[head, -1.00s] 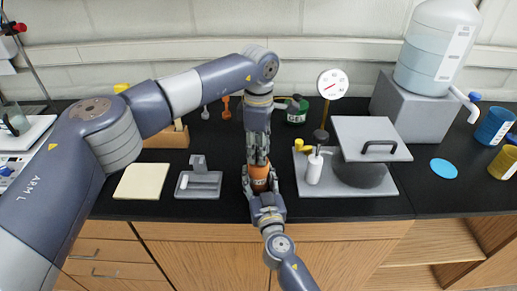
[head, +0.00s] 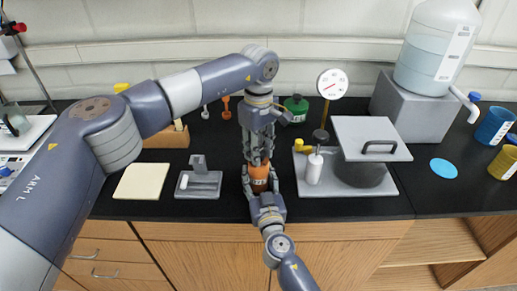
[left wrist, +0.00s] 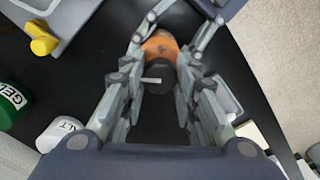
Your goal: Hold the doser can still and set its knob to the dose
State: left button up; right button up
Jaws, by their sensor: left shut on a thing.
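The orange doser can (head: 258,184) stands upright near the front edge of the black bench. My left gripper (head: 258,162) comes down from above and is shut at the can's top. In the left wrist view its fingers flank the dark knob (left wrist: 158,76), which has a white pointer, with the orange can body (left wrist: 160,46) beyond it. My right gripper (head: 262,192) comes from the front edge with its fingers around the can body, and it looks shut on it. The can's label is partly hidden by fingers, and the dose scale cannot be read.
Behind the grippers stand a green container (head: 296,108) and a dial gauge (head: 332,86). To the left are a small grey holder (head: 198,184) and a pale yellow pad (head: 141,181).

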pick_arm(q)
jog(key=shift+w+a, duration=0.15)
jog(key=o, duration=1.1)
notch_tip(320, 180, up, 12)
jog(key=shift+r, duration=0.1)
